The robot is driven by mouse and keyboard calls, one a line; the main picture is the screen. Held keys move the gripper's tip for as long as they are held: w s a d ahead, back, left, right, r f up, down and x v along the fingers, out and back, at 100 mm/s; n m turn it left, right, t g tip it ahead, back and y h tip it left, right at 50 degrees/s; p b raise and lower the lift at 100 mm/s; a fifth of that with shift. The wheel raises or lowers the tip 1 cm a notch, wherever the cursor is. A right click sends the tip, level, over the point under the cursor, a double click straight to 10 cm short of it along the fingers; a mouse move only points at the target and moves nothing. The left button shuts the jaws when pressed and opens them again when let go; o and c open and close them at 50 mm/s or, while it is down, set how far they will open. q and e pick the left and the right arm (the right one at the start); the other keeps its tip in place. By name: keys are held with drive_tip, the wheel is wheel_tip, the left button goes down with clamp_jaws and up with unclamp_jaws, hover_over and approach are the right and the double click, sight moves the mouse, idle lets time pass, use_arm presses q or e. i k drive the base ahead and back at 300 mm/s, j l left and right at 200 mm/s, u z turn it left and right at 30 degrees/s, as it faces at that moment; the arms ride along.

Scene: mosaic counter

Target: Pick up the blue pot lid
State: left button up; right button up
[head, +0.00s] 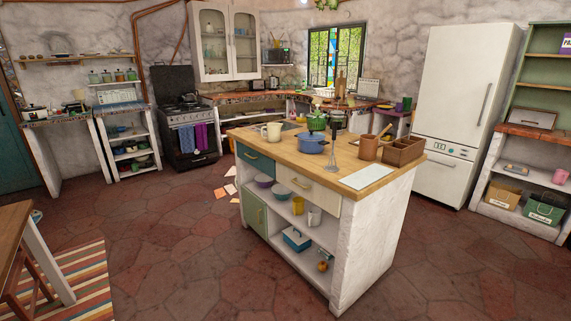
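A blue pot (312,145) stands on the wooden top of the kitchen island (280,151), near the middle. It is too small in this view to tell whether a blue lid sits on it. A blue lidded dish (296,239) stands on the island's lower open shelf. I cannot make out a separate blue pot lid lying on its own. Neither of my grippers is in the head view.
On the island top are a cream mug (272,132), a green pot (316,121), a whisk (334,150), a brown utensil holder (368,148), a wooden box (403,151) and a pale board (366,177). A wooden table (14,228) stands front left. Open floor surrounds the island.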

sight(312, 134)
drive_tip(key=i+j+u, duration=0.1)
drive_tip(key=i+u, duration=0.2)
drive_tip(key=i, duration=1.2)
